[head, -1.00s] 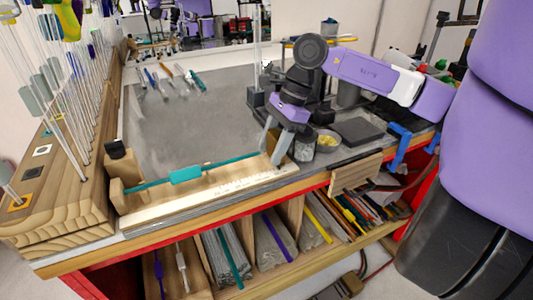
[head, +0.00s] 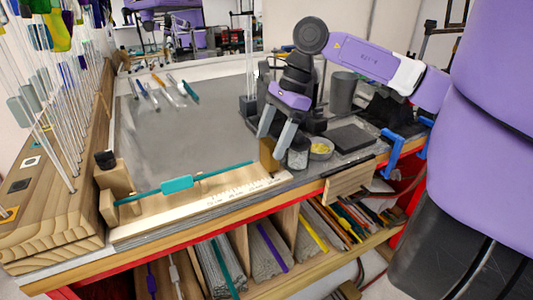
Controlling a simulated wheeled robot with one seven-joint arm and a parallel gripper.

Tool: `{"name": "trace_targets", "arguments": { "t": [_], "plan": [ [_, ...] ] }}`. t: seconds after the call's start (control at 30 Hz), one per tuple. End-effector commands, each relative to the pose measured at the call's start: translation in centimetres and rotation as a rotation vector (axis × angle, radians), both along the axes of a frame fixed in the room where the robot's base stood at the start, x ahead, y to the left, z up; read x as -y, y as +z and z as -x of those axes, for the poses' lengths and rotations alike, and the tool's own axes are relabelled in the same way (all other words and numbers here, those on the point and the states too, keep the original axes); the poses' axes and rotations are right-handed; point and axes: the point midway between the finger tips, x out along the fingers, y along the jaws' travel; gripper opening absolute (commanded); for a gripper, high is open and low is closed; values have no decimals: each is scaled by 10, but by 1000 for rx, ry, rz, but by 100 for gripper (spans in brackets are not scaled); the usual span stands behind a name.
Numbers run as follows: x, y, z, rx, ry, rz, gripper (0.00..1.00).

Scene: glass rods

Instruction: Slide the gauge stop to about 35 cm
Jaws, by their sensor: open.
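The wooden gauge (head: 215,203) lies along the front edge of the bench, with a marked scale toward its right end. A wooden block that looks like the gauge stop (head: 268,157) stands near that right end. A thin teal rod (head: 225,170) with a teal tag (head: 177,184) runs between the left end block (head: 108,208) and the stop. My gripper (head: 271,144) points down at the stop, its two grey fingers apart and nothing held. The fingertips are around or just above the stop's top; I cannot tell whether they touch it. The scale's numbers are too small to read.
A tall wooden rack of glass rods (head: 50,215) stands at the left. Several rods lie at the back of the grey bench top (head: 190,125). A metal cup (head: 298,155), a bowl of yellow bits (head: 320,148) and a dark pad (head: 350,138) sit right of my gripper.

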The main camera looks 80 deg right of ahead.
Motion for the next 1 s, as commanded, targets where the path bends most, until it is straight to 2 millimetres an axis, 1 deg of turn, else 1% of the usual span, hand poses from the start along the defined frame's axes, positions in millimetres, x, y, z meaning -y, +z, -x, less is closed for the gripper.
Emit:
{"name": "trace_targets", "arguments": {
  "t": [0.13,0.3,0.93,1.0],
  "plan": [
    [6,17,6,0,-2,2,73],
    [7,27,9,-1,0,1,73],
    [7,27,8,-2,-8,-3,73],
    [8,29,3,15,-38,-11,73]
  ]
}}
